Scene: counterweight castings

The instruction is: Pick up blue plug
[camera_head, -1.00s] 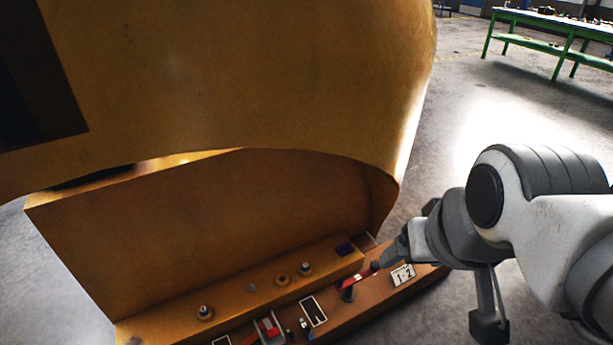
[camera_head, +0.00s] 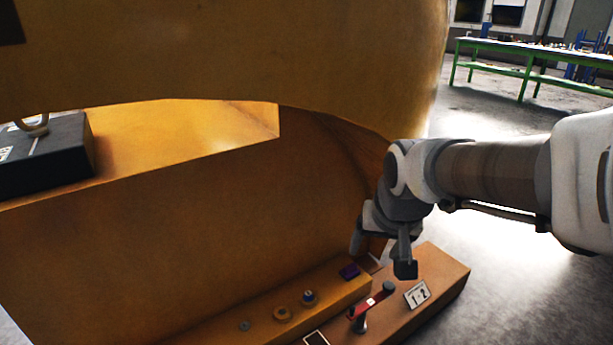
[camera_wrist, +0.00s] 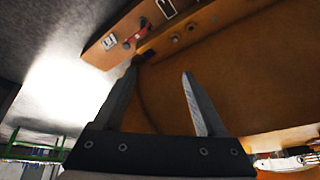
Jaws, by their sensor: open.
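A small dark blue-purple block (camera_head: 349,272) sits at the right end of the orange ledge. A small round fitting with a bluish top (camera_head: 309,296) stands left of it. I cannot tell for sure which of these is the blue plug. My gripper (camera_head: 381,256) is open and empty, pointing down above the right end of the ledge, apart from both. In the wrist view, the open fingers (camera_wrist: 160,70) point towards the ledge, and a dark block (camera_wrist: 145,56) shows near the left fingertip.
A red bar handle (camera_head: 372,304) on dark posts and a plate marked 1-2 (camera_head: 417,294) are on the lower orange step. A large orange casting (camera_head: 220,230) rises behind. A black box (camera_head: 45,150) is at left. A green table (camera_head: 525,62) stands far back.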

